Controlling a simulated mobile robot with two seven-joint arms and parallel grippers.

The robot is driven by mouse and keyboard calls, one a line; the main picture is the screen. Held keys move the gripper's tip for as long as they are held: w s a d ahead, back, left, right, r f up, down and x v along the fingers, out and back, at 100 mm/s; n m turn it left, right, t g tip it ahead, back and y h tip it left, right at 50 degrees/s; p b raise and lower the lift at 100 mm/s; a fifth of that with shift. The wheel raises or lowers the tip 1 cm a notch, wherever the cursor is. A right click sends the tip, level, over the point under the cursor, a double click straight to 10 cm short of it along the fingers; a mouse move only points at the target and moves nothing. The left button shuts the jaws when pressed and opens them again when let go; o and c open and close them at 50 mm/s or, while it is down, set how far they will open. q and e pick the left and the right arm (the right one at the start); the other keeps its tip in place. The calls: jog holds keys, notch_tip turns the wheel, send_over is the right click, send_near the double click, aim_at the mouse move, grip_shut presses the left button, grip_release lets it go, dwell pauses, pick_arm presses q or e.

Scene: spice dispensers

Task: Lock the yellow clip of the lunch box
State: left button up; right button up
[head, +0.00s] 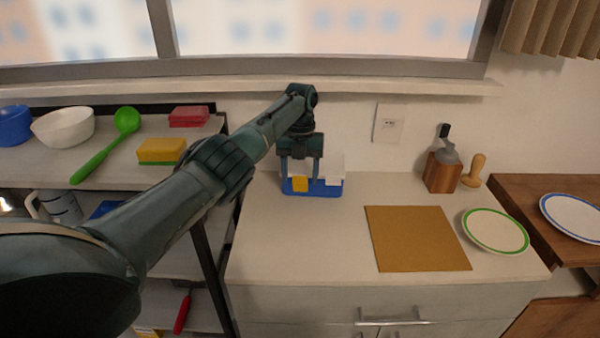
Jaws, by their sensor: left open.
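The lunch box (326,188) stands on the counter near the wall, with a blue body and a white lid. Its yellow clip (300,184) is on the front face, towards the left. A white clip (333,181) shows to the right of it. My left gripper (300,170) points down over the lunch box, with its two fingers apart, one at each side of the lid's left part. I cannot tell whether the fingers touch the box or whether the yellow clip is fully down. My right gripper is out of view.
A brown board (416,240) lies on the counter, right of the lunch box. A green-rimmed plate (495,231) and a wooden grinder (442,170) are farther right. A shelf at left holds a green ladle (105,147), bowls and sponges. The counter's front left is clear.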

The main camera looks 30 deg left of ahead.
pick_arm(q)
jog(key=shift+r, duration=0.55)
notch_tip(320, 180, up, 7)
notch_tip(320, 180, up, 5)
jog(key=p, duration=0.6)
send_over(301, 177)
jog(key=shift+a, duration=0.15)
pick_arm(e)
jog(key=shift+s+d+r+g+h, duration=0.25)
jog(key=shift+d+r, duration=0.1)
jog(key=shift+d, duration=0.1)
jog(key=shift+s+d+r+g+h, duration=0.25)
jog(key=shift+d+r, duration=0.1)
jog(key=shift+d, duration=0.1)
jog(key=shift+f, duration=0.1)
